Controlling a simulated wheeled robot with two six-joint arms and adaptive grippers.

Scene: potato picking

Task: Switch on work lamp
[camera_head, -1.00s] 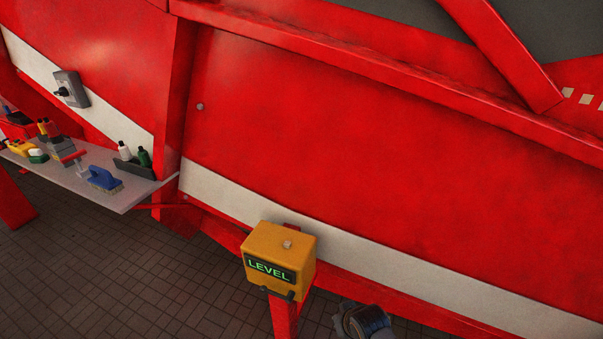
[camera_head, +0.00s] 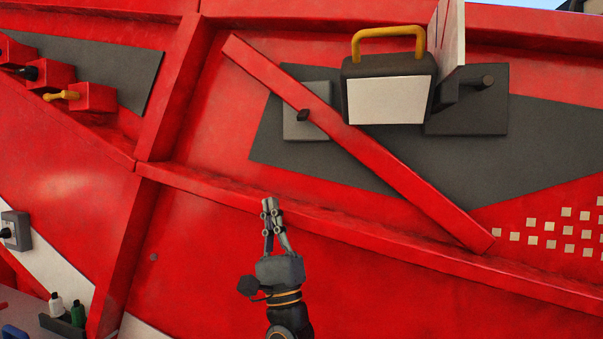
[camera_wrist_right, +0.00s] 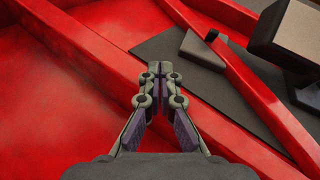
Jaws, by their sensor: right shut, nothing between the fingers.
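The work lamp (camera_head: 390,98) has a dark body, a white front panel and a yellow handle. It is on the red wall at the upper right in the head view; its dark corner shows at the upper right in the wrist view (camera_wrist_right: 297,38). A grey plate with a dark switch knob (camera_head: 303,115) is left of the lamp, beside a slanted red bar; the knob also shows in the wrist view (camera_wrist_right: 211,35). My right gripper (camera_head: 269,202) is shut and empty, below and left of the knob, apart from it. My left gripper is out of view.
A slanted red bar (camera_head: 380,161) crosses the dark panel (camera_head: 455,165) between the knob and the lamp. A red ledge (camera_head: 225,193) runs below. Red boxes with levers (camera_head: 93,97) are at the upper left, and a shelf with bottles (camera_head: 66,314) at the lower left.

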